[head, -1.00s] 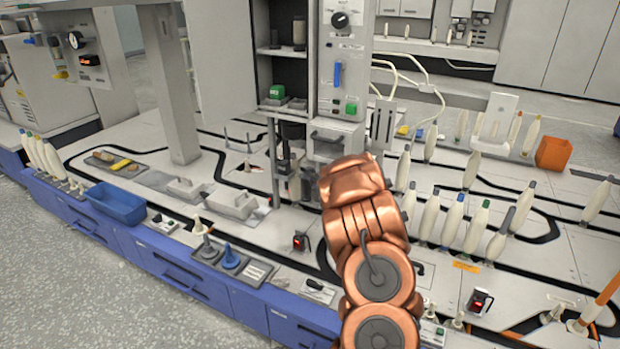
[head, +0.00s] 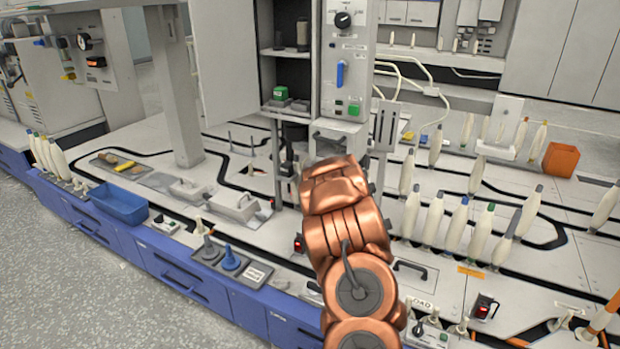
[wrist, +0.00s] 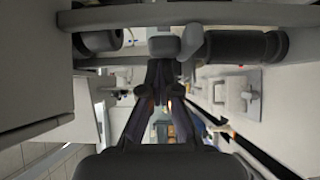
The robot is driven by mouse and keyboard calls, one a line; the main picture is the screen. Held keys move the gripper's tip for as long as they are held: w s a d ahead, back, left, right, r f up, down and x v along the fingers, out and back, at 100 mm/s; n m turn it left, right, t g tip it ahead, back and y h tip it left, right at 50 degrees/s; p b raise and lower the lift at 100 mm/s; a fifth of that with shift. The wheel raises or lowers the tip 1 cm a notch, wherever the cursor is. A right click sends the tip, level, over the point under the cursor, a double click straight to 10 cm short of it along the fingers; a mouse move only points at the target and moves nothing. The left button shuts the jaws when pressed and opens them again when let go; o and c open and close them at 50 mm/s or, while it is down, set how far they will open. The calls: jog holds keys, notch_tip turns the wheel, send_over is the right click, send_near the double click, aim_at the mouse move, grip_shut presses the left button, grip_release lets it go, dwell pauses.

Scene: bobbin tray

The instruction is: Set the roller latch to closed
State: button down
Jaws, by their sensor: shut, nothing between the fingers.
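In the wrist view my gripper (wrist: 162,80) shows its dark fingers close together, shut and empty. Just beyond the fingertips, a grey rounded block with a small knob (wrist: 177,45) sits at a horizontal bar; it may be the roller latch, but I cannot tell for sure or read its setting. A dark roller (wrist: 240,47) lies to its right and another roller end (wrist: 100,41) to its left. I cannot tell whether the fingers touch the block. In the head view my copper arm hides the gripper and part of the machine's lower front.
The machine tower (head: 341,110) carries a dial, a blue handle (head: 340,73) and buttons. The open cabinet door (head: 222,60) hangs left of it. Several pale bobbins (head: 457,222) stand at right.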

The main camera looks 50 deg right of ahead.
jog(key=s+a+p, duration=0.2)
jog(key=s+a, duration=0.7)
jog(key=shift+a, duration=0.25)
dwell(0.4)
